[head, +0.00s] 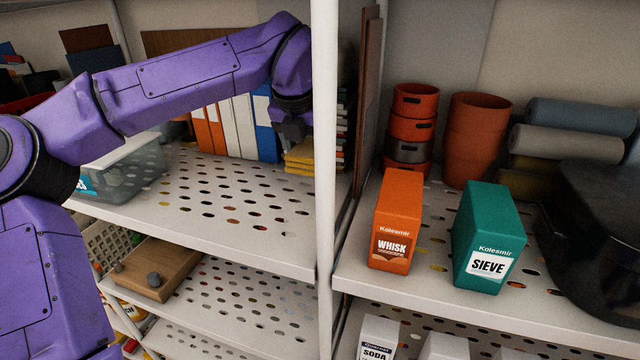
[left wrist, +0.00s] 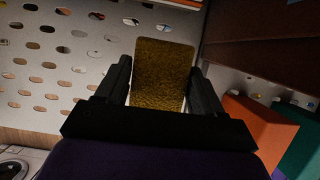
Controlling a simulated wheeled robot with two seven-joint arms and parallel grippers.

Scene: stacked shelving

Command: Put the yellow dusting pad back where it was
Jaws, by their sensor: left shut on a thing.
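The yellow dusting pad (left wrist: 162,72) is between the two fingers of my left gripper (left wrist: 160,95) in the left wrist view, and the gripper is shut on it. In the head view my left gripper (head: 292,132) is at the back right of the upper left shelf, just above yellow pads (head: 300,157) that look layered. I cannot tell there where the held pad ends and any pad under it begins. The fingertips are partly hidden by the dark gripper body and the white post. My right gripper is not in view.
Binders (head: 238,125) stand left of the pads. A white post (head: 325,140) and a brown upright panel (head: 368,95) are close on the right. An orange whisk box (head: 397,215) and green sieve box (head: 487,230) stand on the right shelf. The perforated left shelf (head: 225,205) is mostly clear.

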